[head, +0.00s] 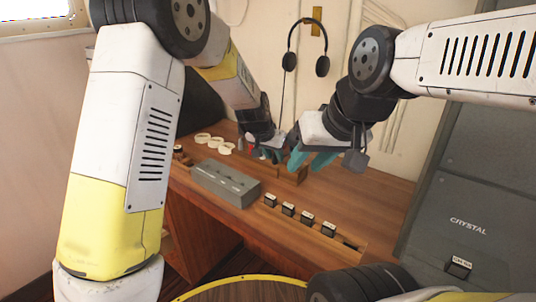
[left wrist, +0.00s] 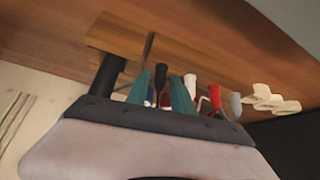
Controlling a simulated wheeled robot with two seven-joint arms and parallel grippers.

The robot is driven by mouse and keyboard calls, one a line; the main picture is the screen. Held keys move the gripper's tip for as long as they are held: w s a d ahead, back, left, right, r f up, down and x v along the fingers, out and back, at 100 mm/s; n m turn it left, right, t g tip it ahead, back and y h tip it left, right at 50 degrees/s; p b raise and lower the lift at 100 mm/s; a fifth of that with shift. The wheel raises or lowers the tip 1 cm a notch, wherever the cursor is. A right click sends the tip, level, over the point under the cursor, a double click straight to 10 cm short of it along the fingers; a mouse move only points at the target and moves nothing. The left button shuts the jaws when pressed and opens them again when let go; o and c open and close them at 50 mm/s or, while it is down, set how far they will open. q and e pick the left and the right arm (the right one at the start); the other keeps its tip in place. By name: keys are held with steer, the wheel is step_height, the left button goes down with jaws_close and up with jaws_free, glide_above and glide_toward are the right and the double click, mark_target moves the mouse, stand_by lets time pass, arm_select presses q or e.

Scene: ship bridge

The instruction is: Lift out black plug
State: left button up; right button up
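The black plug (left wrist: 160,77) stands between the two teal fingers of my left gripper (left wrist: 160,92) in the left wrist view. A gap shows on each side of it, so the fingers are open around it and do not appear to grip it. A white plug (left wrist: 190,80), a red plug (left wrist: 215,96) and a grey plug (left wrist: 236,104) stand in a row to the right. In the head view my left gripper (head: 276,154) is low at the back of the desk, and the black plug cannot be made out. My right gripper (head: 311,160) looks open and empty beside it.
A grey box (head: 226,184) sits on the wooden desk (head: 205,165). Several black switches line its front edge. White rings (head: 203,138) lie at the back left. A headset (head: 305,48) hangs on the wall. A grey CRYSTAL cabinet (head: 470,205) stands right.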

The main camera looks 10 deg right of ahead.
mark_target(274, 155)
arm_select(q)
steer(key=shift+c, duration=0.2)
jaws_close()
steer(key=shift+r, duration=0.5)
step_height(274, 155, up, 2)
steer(key=shift+r, duration=0.2)
steer(key=shift+s+r, duration=0.2)
steer(key=shift+s, duration=0.45)
steer(key=s+r, duration=0.1)
steer(key=s, duration=1.3)
steer(key=shift+s, duration=0.4)
steer(key=shift+r, duration=0.1)
